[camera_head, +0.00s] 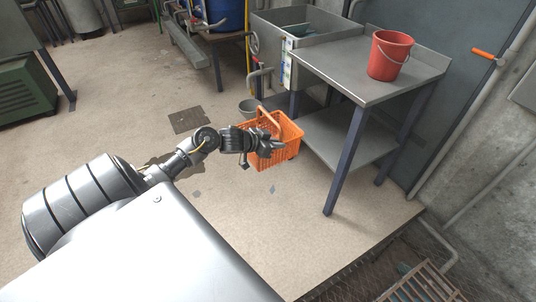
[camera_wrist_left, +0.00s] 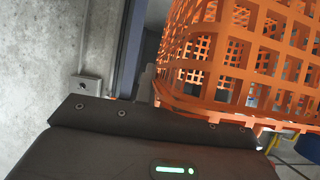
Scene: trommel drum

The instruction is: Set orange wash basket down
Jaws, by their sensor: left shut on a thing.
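That gripper is shut on the basket, at the end of my outstretched left arm. The basket's lattice side also fills the upper right of the left wrist view (camera_wrist_left: 240,60). It appears to be held in the air beside the steel table, but its height over the floor is hard to judge. The fingertips are partly hidden against the basket. My right gripper is not in view.
A steel table (camera_head: 345,72) with a lower shelf (camera_head: 345,137) stands right of the basket, with a red bucket (camera_head: 389,56) on top. A steel sink (camera_head: 275,38) adjoins it. Open floor lies left, with a dark drain cover (camera_head: 187,120).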

